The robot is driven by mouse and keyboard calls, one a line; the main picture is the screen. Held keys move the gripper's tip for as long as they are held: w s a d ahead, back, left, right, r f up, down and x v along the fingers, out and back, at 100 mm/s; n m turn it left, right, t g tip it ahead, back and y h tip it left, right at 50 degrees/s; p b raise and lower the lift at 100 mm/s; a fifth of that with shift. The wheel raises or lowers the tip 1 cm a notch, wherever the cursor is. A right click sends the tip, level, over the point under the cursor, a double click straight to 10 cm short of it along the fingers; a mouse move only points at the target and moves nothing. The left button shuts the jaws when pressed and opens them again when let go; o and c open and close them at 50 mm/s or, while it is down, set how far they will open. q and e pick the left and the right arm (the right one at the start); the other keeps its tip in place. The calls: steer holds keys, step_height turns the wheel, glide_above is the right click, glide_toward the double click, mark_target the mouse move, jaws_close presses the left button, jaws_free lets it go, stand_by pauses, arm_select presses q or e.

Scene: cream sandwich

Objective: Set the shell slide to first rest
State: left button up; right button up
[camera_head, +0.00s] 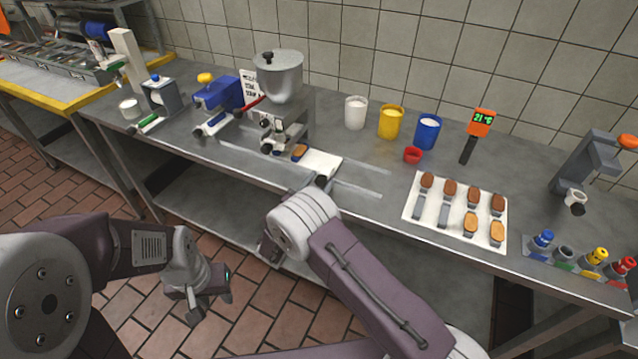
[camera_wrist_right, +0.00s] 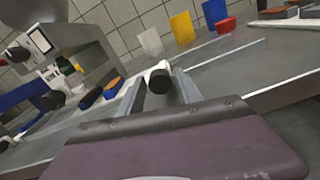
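The shell slide looks to be the white plate (camera_head: 322,161) that sticks out at the front of the hopper machine (camera_head: 284,118). A brown shell (camera_head: 299,151) in a blue holder sits at its inner end. A black knob (camera_wrist_right: 160,84) shows at the front of the slide. My right gripper (camera_head: 324,183) is at this knob. In the right wrist view its two fingers stand on either side of the knob, with a narrow gap showing. My left gripper (camera_head: 200,302) hangs low over the floor, left of my right arm and away from the bench; its fingers are unclear.
A white tray (camera_head: 413,211) with several brown shells lies to the right. White (camera_head: 355,113), yellow (camera_head: 390,122) and blue (camera_head: 427,132) cups and a red ring (camera_head: 413,155) stand behind. A blue device (camera_head: 220,95) is left of the machine. The bench (camera_head: 365,190) is clear between slide and tray.

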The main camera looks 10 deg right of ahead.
steer(key=shift+s, duration=0.1)
steer(key=v, duration=0.9)
stand_by(0.3)
